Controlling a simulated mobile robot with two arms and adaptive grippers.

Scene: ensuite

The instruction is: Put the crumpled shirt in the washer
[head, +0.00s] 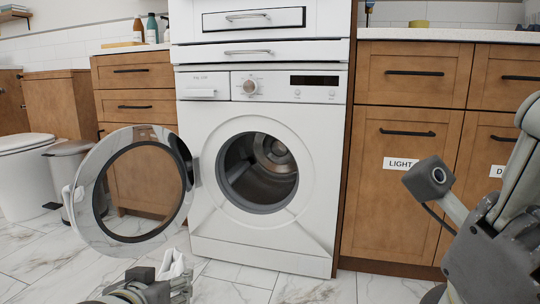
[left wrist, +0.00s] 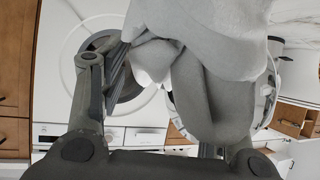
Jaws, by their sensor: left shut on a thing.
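The white washer (head: 265,220) stands in the middle of the head view with its round door (head: 90,200) swung open to the left. The dark drum (head: 258,172) shows through the opening, and I see no cloth in it. My left gripper (head: 165,288) is low in front of the washer, below the open door. It is shut on the crumpled white shirt (head: 173,264). In the left wrist view the shirt (left wrist: 215,30) bunches over the fingers (left wrist: 155,75) and hides part of them. My right gripper (head: 490,250) is partly in view at the lower right; its fingertips are cut off.
Wooden cabinets (head: 405,190) with black handles stand right of the washer, one labelled LIGHT. A wooden drawer unit (head: 135,75), a grey bin (head: 70,160) and a toilet (head: 25,160) are at left.

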